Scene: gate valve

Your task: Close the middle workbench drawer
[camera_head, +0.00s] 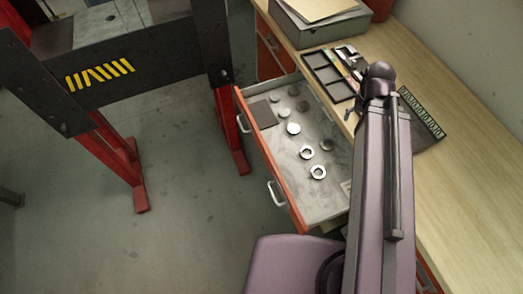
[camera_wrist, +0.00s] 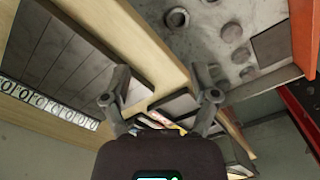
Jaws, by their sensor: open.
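The workbench drawer (camera_head: 291,190) is pulled out from the wooden bench. It has an orange front (camera_head: 268,163) with two pale handles, and holds nuts, round discs and a dark square plate. In the wrist view the drawer's grey floor (camera_wrist: 205,48) shows at the top, with its orange front (camera_wrist: 303,35) at the right. My gripper (camera_wrist: 160,98) is open and empty, its two fingers apart over the bench edge beside the drawer. I see no contact with the drawer. My gripper is not visible in the head view, where my arm covers part of the drawer's right side.
The wooden benchtop (camera_head: 470,160) carries a grey box (camera_head: 318,27), a black tray (camera_head: 327,75) and a dark plate with a numbered strip (camera_head: 424,112). A red-legged stand (camera_head: 232,130) rises close left of the drawer. Open floor (camera_head: 195,220) lies in front.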

